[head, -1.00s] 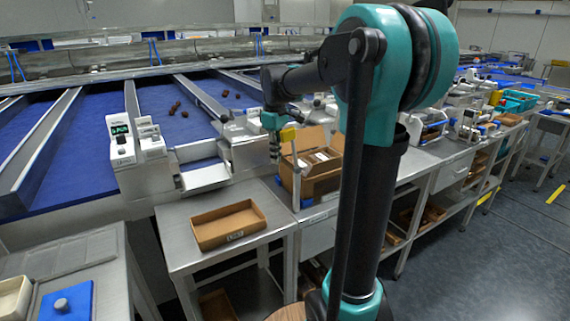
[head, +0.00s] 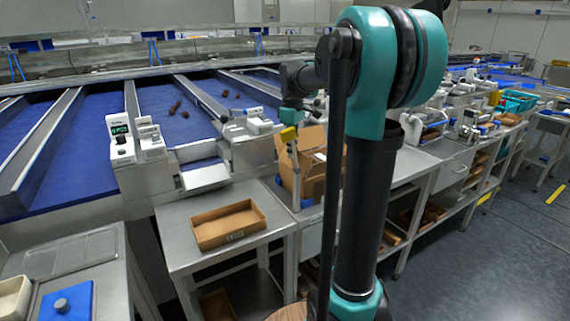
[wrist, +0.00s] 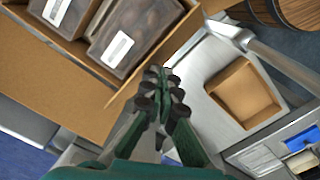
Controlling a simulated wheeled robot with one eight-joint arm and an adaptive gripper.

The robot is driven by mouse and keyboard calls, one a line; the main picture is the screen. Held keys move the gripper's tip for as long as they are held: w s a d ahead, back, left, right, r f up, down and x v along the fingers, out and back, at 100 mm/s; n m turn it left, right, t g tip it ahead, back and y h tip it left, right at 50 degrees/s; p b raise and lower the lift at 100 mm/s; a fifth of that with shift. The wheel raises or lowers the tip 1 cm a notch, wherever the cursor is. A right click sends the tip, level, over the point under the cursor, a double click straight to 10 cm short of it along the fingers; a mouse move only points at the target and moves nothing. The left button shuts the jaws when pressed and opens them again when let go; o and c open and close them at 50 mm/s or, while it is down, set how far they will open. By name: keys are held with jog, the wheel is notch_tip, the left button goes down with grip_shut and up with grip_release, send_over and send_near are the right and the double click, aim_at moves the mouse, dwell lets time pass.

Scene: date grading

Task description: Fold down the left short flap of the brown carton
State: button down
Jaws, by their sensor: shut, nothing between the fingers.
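The brown carton (head: 311,172) stands on the bench right of centre in the head view, partly hidden behind my arm. A raised flap shows at its top. In the wrist view the carton (wrist: 55,75) fills the upper left, with dark packs (wrist: 130,35) bearing white labels inside. A brown flap or wall (wrist: 160,50) runs along its side near my fingertips. My gripper (wrist: 160,85) is shut and empty, pointing at the carton's edge. I cannot tell whether it touches the cardboard. In the head view the gripper is small and hard to make out.
An open, shallow brown tray (head: 228,238) rests on the metal table left of the carton. A scale with a green display (head: 121,140) stands behind it. Blue sorting lanes (head: 60,150) lie at the back left. A wooden barrel (wrist: 290,12) shows in the wrist view.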

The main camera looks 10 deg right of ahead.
aim_at(300, 157)
jog(key=shift+w+d, duration=0.2)
jog(key=shift+d, duration=0.5)
jog(key=shift+w+d, duration=0.2)
jog(key=shift+d, duration=0.3)
jog(key=shift+w+d, duration=0.15)
jog(key=shift+d, duration=0.35)
jog(key=shift+f, duration=1.95)
notch_tip(300, 157, up, 11)
